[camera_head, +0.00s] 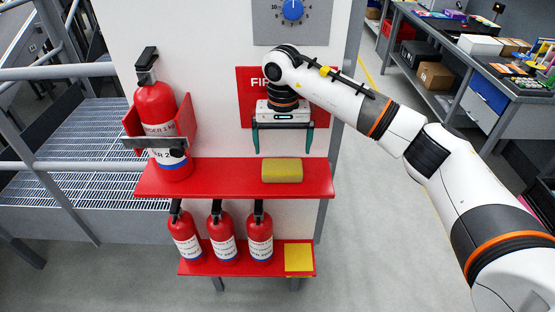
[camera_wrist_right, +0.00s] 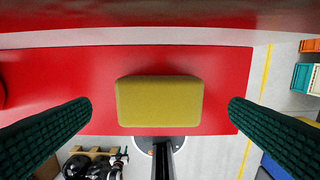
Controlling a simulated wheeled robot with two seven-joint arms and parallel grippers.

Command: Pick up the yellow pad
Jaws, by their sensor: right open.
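The yellow pad (camera_head: 282,170) is a small block lying flat on the right part of the red upper shelf (camera_head: 225,181). In the right wrist view the yellow pad (camera_wrist_right: 160,101) sits centred between the two dark green fingers. My right gripper (camera_head: 284,150) is open and empty, pointing down above the pad, with its fingertips apart from it. In the wrist view my right gripper (camera_wrist_right: 160,108) has a finger on each side of the pad with a gap to both. My left gripper is not in view.
A fire extinguisher (camera_head: 157,120) stands in a red bracket on the shelf's left. Several smaller extinguishers (camera_head: 222,232) and a yellow square (camera_head: 298,257) are on the lower shelf (camera_head: 215,269). A white panel (camera_head: 205,75) rises behind; a workbench (camera_head: 485,75) stands right.

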